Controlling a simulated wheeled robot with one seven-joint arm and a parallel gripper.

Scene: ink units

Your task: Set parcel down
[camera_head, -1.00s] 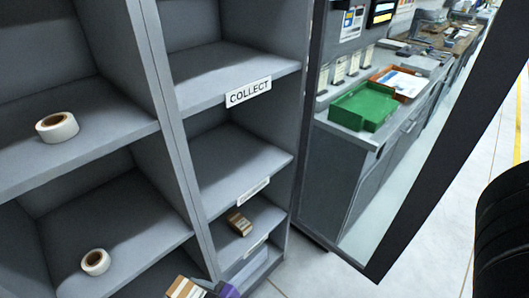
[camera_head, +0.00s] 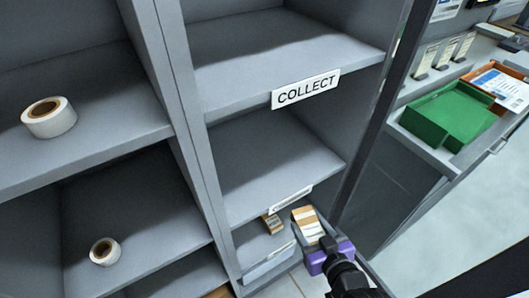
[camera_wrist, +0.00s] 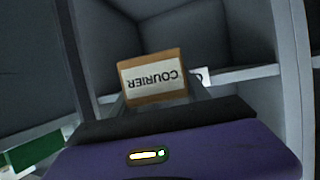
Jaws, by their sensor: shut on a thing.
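The parcel (camera_head: 309,226) is a small brown box with a white label. In the wrist view the parcel (camera_wrist: 153,80) shows the word COURIER upside down. My purple and black gripper (camera_head: 318,243) is shut on it and holds it in front of the lower right shelves. The shelf marked COLLECT (camera_head: 240,78) is empty and lies above and to the left of the parcel. Its sign (camera_head: 306,89) is on the front edge. Most of the fingers are hidden behind the gripper body in the wrist view.
Another small brown box (camera_head: 272,224) sits on a lower shelf beside the held parcel. White tape rolls (camera_head: 48,116) and (camera_head: 104,251) are on the left shelves. A green tray (camera_head: 447,115) stands on the counter at right. The shelf below COLLECT (camera_head: 270,160) is clear.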

